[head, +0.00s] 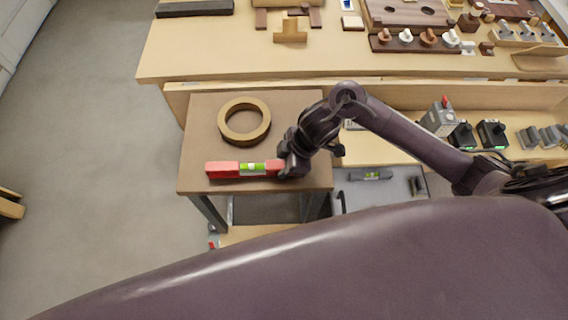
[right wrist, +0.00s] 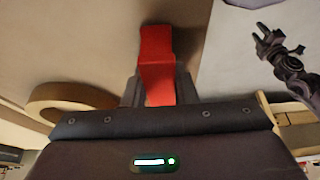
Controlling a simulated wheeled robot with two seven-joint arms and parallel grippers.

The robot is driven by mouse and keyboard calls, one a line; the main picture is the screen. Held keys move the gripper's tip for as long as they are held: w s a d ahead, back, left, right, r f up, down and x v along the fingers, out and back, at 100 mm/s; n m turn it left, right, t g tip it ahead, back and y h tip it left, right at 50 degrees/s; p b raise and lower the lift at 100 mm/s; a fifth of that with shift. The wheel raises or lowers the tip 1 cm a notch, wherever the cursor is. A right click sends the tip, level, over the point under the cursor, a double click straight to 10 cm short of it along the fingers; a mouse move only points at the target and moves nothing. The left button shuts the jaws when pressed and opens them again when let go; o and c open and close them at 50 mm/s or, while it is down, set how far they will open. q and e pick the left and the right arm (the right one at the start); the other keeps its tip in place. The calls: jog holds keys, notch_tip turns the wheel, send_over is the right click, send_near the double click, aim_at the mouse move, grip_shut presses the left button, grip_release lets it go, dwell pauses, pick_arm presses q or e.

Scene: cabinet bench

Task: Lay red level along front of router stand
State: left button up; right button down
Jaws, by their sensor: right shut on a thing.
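The red level (head: 222,169) has a green vial at its middle and runs left to right along the front edge of the brown-topped router stand (head: 200,125). My right gripper (head: 287,166) is shut on the level's right end. In the right wrist view the red level (right wrist: 157,45) sits between the fingers (right wrist: 156,88). I cannot tell whether the level touches the stand top or hangs just above it. My left gripper (right wrist: 270,42) shows small in the right wrist view, empty; its jaw opening is unclear. It is not seen in the head view.
A tan ring (head: 227,130) lies on the stand behind the level. The workbench (head: 230,65) with wooden parts is behind. A grey surface with a dark level-like tool (head: 370,175) lies to the right. Open floor (head: 90,150) is at the left.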

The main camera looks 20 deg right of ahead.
jog(key=shift+f, duration=0.1)
jog(key=c, duration=1.2)
grip_release()
jog(key=shift+o, duration=0.2)
jog(key=shift+r, duration=0.3)
jog(key=p+v, duration=0.1)
jog(key=v, duration=1)
jog(key=shift+d+r+p, duration=0.25)
jog(key=shift+r+p, duration=0.05)
jog(key=shift+p, duration=0.05)
